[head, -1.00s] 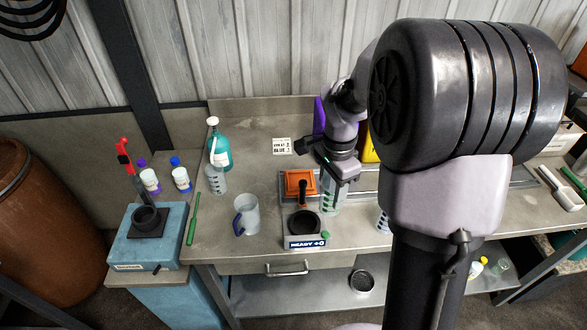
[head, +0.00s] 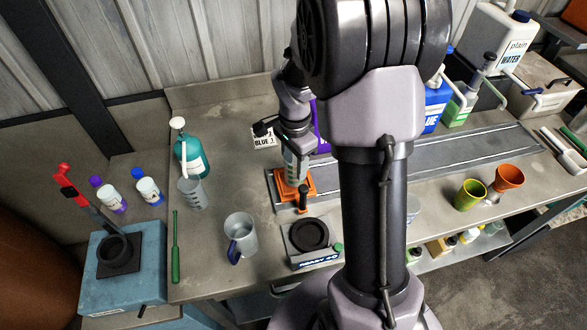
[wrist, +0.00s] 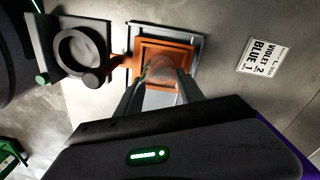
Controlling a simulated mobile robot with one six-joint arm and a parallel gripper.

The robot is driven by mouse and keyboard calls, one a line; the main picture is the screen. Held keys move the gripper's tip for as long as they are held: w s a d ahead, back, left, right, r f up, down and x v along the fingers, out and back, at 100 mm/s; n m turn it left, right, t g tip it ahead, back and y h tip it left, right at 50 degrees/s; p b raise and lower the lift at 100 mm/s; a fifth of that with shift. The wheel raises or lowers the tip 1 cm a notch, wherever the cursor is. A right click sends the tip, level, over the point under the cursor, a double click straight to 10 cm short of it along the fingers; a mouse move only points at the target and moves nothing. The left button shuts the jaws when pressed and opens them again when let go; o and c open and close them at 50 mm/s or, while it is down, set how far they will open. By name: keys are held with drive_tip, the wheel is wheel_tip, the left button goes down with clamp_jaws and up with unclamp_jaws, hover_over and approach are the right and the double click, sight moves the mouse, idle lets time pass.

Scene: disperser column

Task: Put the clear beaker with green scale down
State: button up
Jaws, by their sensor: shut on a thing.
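The clear beaker with green scale (head: 293,174) is in my gripper (head: 296,152), upright over the orange square plate (head: 307,187). In the wrist view the beaker (wrist: 160,70) shows between the two fingers of my gripper (wrist: 160,88), with the orange plate (wrist: 146,47) behind it. The fingers are shut on the beaker. I cannot tell whether its base touches the plate or hangs just above it.
A scale with a black ring (head: 310,235) sits in front of the plate. A jug with blue handle (head: 240,236), another beaker (head: 191,193) and a teal bottle (head: 192,158) stand left. A grey rail (head: 450,155) runs right. Bare bench lies left of the plate.

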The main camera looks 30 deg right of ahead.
drive_tip(key=shift+f, duration=0.35)
drive_tip(key=shift+f, duration=0.1)
drive_tip(key=shift+f, duration=0.15)
drive_tip(key=o, duration=1.3)
drive_tip(key=shift+w, duration=0.1)
drive_tip(key=shift+o, duration=0.2)
wheel_tip(320, 180, up, 12)
drive_tip(key=p, duration=0.4)
drive_tip(key=s+a+r+n+t, duration=0.3)
drive_tip(key=s+a+r+n, duration=0.25)
drive_tip(key=a+r, duration=0.3)
drive_tip(key=s+a+r+n+t+y, duration=0.2)
drive_tip(key=s+a+n, duration=0.5)
drive_tip(key=s, duration=0.4)
drive_tip(key=shift+s+a+r+t, duration=0.4)
drive_tip(key=shift+r, duration=0.2)
